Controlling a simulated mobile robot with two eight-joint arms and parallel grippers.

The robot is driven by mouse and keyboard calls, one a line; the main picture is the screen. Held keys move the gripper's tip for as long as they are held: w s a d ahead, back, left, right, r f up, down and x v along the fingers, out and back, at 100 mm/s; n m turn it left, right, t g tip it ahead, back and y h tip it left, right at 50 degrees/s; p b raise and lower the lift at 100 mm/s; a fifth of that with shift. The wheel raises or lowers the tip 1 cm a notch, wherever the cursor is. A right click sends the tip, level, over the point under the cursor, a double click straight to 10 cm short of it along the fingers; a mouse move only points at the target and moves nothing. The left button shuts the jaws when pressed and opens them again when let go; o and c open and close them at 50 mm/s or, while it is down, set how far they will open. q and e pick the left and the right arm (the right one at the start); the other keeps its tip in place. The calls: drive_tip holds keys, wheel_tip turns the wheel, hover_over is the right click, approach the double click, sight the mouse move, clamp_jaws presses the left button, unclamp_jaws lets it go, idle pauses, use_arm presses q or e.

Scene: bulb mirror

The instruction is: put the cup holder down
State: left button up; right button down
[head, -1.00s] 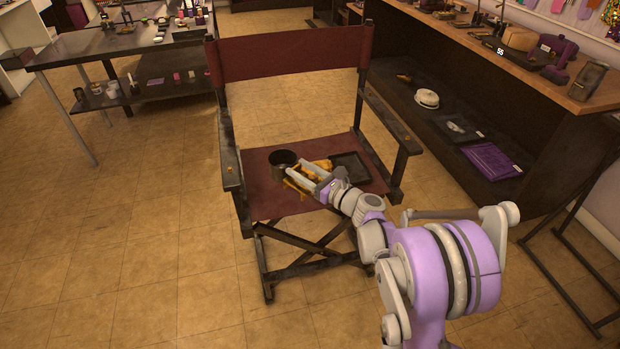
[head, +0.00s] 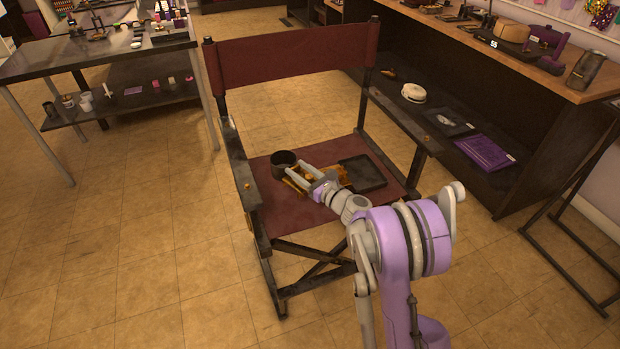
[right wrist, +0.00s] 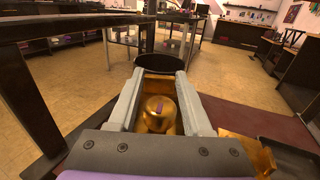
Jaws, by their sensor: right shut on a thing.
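The cup holder has a dark round cup (head: 284,160), brass-coloured parts and a flat black tray (head: 362,173) on its right. It is over the dark red seat (head: 300,222) of a folding chair; I cannot tell whether it rests on the seat. My right gripper (head: 298,172) is shut on the cup holder, its fingers just behind the cup. In the right wrist view, the cup's dark rim (right wrist: 159,63) lies beyond the fingertips and a brass dome (right wrist: 158,116) sits between the fingers, partly hidden by them. My left gripper is not in view.
The chair's dark armrests (head: 240,165) stand on both sides of the seat, with its red backrest (head: 295,55) behind. A dark shelf unit (head: 480,110) is at right and a table (head: 60,65) at back left. The tiled floor at left is clear.

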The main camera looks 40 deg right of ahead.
drive_tip(key=shift+w+a, duration=0.1)
drive_tip(key=shift+w, duration=0.1)
wheel_tip(320, 180, down, 10)
drive_tip(key=b, duration=0.2)
drive_tip(key=shift+b, duration=0.3)
drive_tip(key=shift+f, duration=0.1)
drive_tip(key=shift+c, duration=1.6)
unclamp_jaws()
